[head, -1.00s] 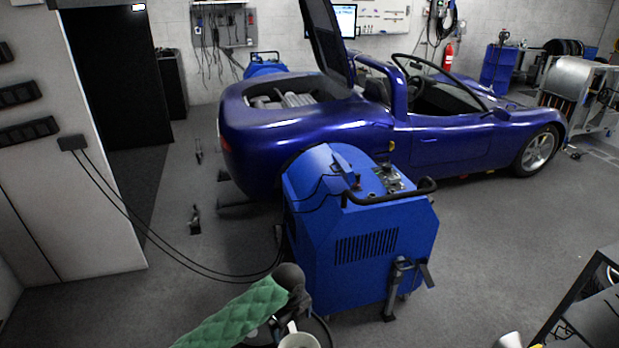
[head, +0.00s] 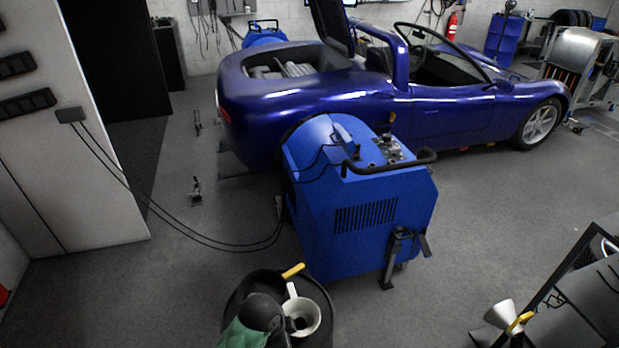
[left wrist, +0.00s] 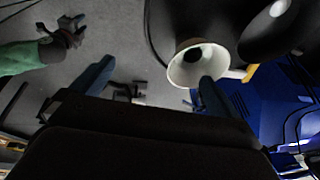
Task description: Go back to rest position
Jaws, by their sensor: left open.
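My left arm comes into the head view at the bottom, a green sleeve (head: 243,333) with a black rounded part. Its gripper cannot be made out there. In the left wrist view my left gripper (left wrist: 152,85) shows two dark blue fingers spread apart, with nothing between them. A green-sleeved arm with a dark gripper (left wrist: 65,36), apparently my right, shows at the upper left of that view. Its jaw state is unclear.
Another funnel (head: 499,315) stands lower right. Cables (head: 175,228) cross the floor.

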